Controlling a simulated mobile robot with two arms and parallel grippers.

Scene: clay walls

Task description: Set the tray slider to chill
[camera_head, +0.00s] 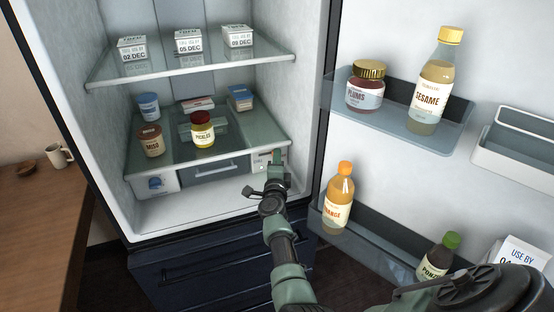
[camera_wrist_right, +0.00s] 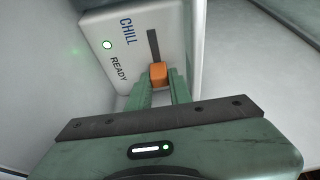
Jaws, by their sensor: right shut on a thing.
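A white control panel (camera_wrist_right: 118,45) marked CHILL and READY fills the top of the right wrist view, with a dark vertical slot (camera_wrist_right: 153,43) and a small lit round lamp (camera_wrist_right: 107,45). The orange slider knob (camera_wrist_right: 158,72) is at the slot's lower end in that view, level with READY. My right gripper (camera_wrist_right: 158,82) is shut on this knob. In the head view the panel (camera_head: 260,163) is at the right front of the fridge's lower shelf, and my right gripper (camera_head: 277,166) reaches it from below. My left gripper is not in view.
The lower glass shelf (camera_head: 240,140) holds several jars and tubs, including a pickles jar (camera_head: 202,130). A clear-fronted drawer (camera_head: 215,168) is beneath it. The open door's bins (camera_head: 400,112) hold bottles to the right of my arm. A wooden counter (camera_head: 40,215) is at left.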

